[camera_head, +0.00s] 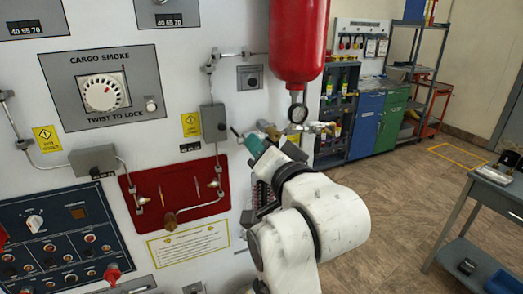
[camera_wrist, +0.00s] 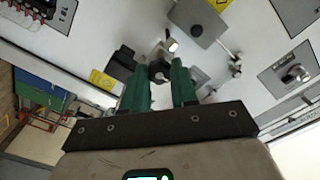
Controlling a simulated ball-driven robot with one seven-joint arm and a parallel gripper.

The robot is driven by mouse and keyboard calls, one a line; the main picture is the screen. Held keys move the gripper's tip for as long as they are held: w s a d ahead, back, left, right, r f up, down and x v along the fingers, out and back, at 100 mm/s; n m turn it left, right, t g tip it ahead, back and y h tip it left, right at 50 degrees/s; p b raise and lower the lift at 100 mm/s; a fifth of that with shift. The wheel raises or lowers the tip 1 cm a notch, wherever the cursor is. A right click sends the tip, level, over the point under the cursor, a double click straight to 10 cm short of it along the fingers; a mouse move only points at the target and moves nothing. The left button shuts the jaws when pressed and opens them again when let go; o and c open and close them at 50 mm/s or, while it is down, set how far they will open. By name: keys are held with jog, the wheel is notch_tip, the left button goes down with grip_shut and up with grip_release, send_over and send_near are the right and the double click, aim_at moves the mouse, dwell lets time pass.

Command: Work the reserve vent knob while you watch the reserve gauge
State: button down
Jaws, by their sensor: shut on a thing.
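My gripper (camera_head: 250,143) is at the white panel, its green fingers just left of the gauge and below the red tank (camera_head: 298,40). In the wrist view, my gripper (camera_wrist: 160,68) has its two green fingers on either side of a small dark knob (camera_wrist: 159,72), and is shut on it. I take this for the reserve vent knob; no label on it is readable. In the head view the knob is hidden by my fingers. The round gauge (camera_head: 298,114), likely the reserve gauge, hangs under the tank with a pale face; its needle is too small to read.
A red plate (camera_head: 175,192) with valves and pipes is left of my gripper. Grey boxes (camera_head: 213,122) and pipes stand out from the panel. A cargo smoke knob (camera_head: 103,92) is farther left. A dark table (camera_head: 490,195) stands at right; the floor between is clear.

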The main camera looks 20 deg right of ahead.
jog(key=shift+m, duration=0.4)
jog(key=c, duration=0.9)
grip_release()
jog(key=shift+s+p, duration=2.8)
jog(key=shift+s, duration=2.6)
